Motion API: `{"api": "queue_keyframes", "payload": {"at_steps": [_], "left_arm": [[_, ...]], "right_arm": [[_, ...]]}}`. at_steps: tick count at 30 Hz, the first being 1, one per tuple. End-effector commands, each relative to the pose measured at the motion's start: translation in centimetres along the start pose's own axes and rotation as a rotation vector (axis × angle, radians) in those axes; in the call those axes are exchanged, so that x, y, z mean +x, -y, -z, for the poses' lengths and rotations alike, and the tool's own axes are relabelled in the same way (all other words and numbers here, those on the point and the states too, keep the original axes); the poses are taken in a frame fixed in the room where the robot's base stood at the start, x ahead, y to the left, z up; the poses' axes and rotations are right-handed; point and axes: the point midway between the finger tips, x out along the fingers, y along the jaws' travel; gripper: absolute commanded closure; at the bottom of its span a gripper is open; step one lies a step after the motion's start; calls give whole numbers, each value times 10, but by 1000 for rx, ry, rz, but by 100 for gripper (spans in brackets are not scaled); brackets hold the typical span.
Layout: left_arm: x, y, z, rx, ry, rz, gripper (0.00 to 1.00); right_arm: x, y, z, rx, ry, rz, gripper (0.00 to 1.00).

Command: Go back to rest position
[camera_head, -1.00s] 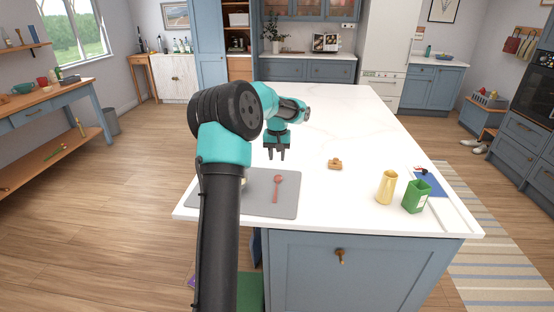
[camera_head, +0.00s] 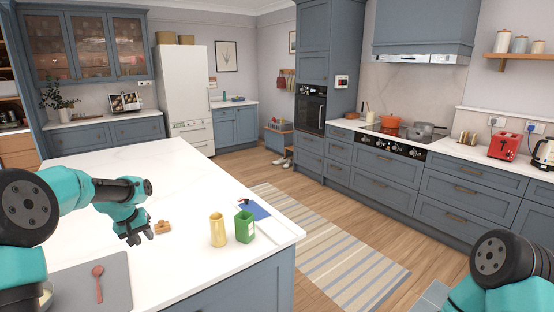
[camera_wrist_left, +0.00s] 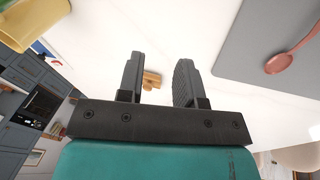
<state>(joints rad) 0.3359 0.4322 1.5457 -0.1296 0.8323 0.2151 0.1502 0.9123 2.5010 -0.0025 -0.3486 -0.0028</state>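My left gripper (camera_head: 141,238) hangs above the white island top (camera_head: 185,185), close to a small wooden object (camera_head: 163,227). In the left wrist view its two fingers (camera_wrist_left: 160,85) stand apart with nothing held between them; the wooden object (camera_wrist_left: 151,79) shows beyond the gap. My right arm (camera_head: 500,275) shows only as a teal and black joint at the lower right; its gripper is out of the picture.
On the island are a yellow vase-like vessel (camera_head: 217,230), a green container (camera_head: 244,227), a blue mat (camera_head: 254,209) and a grey mat (camera_head: 112,280) with a red spoon (camera_head: 98,282). A striped rug (camera_head: 325,245) lies on the floor beyond.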

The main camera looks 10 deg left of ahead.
Motion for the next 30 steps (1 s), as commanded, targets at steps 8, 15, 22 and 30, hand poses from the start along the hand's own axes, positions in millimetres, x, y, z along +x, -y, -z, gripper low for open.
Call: {"api": "queue_keyframes", "payload": {"at_steps": [8,15,22,30], "left_arm": [[36,-161,-33,206,-177,-249,67],[47,-281,-93,325,-364,-392,67],[52,-334,-144,376,-492,-414,67],[83,-340,-198,420,-541,-351,67]], "right_arm": [[0,0,0,0,0,0,60],[0,0,0,0,0,0,60],[0,0,0,0,0,0,60],[0,0,0,0,0,0,60]]}}
